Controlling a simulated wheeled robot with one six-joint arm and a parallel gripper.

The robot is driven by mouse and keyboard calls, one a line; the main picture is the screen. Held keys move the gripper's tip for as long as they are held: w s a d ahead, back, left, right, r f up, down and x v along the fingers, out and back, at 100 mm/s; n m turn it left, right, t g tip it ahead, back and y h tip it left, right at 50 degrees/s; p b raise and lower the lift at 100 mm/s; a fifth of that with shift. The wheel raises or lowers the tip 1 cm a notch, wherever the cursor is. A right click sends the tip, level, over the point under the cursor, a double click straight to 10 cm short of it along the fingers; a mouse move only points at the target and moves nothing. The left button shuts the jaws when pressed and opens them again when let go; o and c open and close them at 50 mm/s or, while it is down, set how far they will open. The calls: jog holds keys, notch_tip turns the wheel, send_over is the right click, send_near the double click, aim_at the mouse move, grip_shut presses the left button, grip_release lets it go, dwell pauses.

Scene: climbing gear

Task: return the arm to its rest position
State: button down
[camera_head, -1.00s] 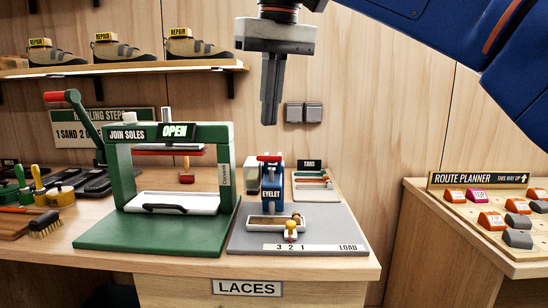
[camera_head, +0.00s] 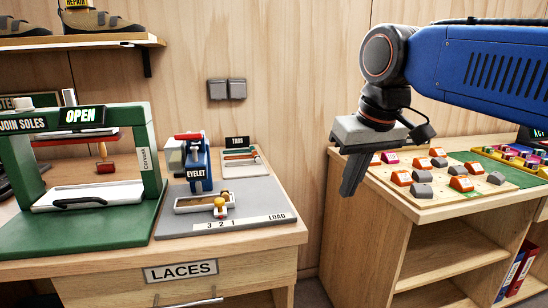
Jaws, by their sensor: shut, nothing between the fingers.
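My gripper (camera_head: 352,182) is at the right of the head view, tilted, with its two fingers together and nothing between them. It hangs in the air, and in the picture its fingers overlap the left end of the route planner board on the right-hand bench. My blue arm (camera_head: 478,68) reaches in from the right edge. The gripper touches nothing that I can see.
On the left bench are the green sole press (camera_head: 148,160), marked OPEN, and the blue eyelet press (camera_head: 198,166) on its grey base. The route planner board (camera_head: 420,204) with coloured holds tops the shelved unit at right. A gap separates the benches.

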jog(key=s+d+f+m, duration=0.1)
jog(key=s+d+f, duration=0.3)
jog(key=f, duration=0.4)
jog(key=s+d+f+m, duration=0.1)
jog(key=s+d+f, duration=0.3)
jog(key=f, duration=0.3)
jog(key=s+d+f+m+t+h, duration=0.1)
jog(key=s+d+f, duration=0.4)
jog(key=f, duration=0.3)
jog(key=shift+d+f+m, duration=0.35)
jog(key=shift+d+m, duration=0.05)
jog(key=shift+d, duration=0.05)
